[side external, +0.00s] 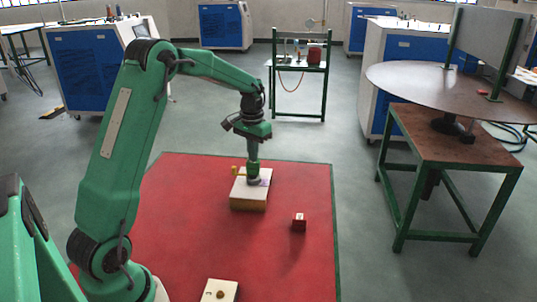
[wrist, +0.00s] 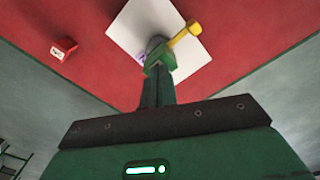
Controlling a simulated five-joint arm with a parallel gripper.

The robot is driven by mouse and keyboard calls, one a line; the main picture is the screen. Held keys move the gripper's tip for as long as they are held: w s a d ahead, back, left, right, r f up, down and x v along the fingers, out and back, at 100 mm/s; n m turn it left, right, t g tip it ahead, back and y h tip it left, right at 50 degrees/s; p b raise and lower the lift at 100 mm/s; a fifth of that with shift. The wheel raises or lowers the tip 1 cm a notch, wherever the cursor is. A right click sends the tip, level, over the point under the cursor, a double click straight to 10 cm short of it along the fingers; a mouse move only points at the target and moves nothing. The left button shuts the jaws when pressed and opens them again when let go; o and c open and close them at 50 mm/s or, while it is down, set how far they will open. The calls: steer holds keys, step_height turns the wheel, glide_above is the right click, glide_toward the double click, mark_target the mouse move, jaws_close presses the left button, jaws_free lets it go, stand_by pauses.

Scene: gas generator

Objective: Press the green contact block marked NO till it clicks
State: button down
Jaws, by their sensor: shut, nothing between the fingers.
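My gripper (side external: 253,170) points straight down over a cream box (side external: 249,198) on the red mat, with its fingers shut and empty. Its tip is at or just above a grey round part on the box top; contact cannot be told. In the wrist view the green fingertips (wrist: 157,63) cover part of the pale box top (wrist: 128,32). A yellow lever (wrist: 184,34) sticks out beside the fingertips, and it also shows in the side view (side external: 237,171). I cannot make out a separate green contact block or the NO mark; the gripper may hide it.
A small red block (side external: 299,224) with a white patch lies on the mat (side external: 190,225) to the right of the box; it also shows in the wrist view (wrist: 64,48). Another cream box (side external: 213,295) with a knob is at the front. A round-topped table (side external: 425,82) stands right.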

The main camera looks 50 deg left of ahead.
steer(key=shift+r, duration=3.5)
steer(key=shift+d, duration=0.1)
steer(key=s+d+r+m+t, duration=0.1)
steer(key=s+d+r, duration=0.3)
steer(key=s+d, duration=0.15)
steer(key=s+d+r+t, duration=0.2)
steer(key=s+d+r, duration=0.25)
steer(key=d, duration=0.25)
steer(key=s+d+f+m+t, duration=0.1)
steer(key=s+d+f, duration=0.1)
steer(key=s, duration=0.5)
steer(key=s+d+f+m+t, duration=0.1)
steer(key=s+d, duration=0.4)
steer(key=s, duration=0.2)
steer(key=shift+d+f+t, duration=0.25)
steer(key=shift+f+t, duration=0.05)
steer(key=shift+f, duration=0.1)
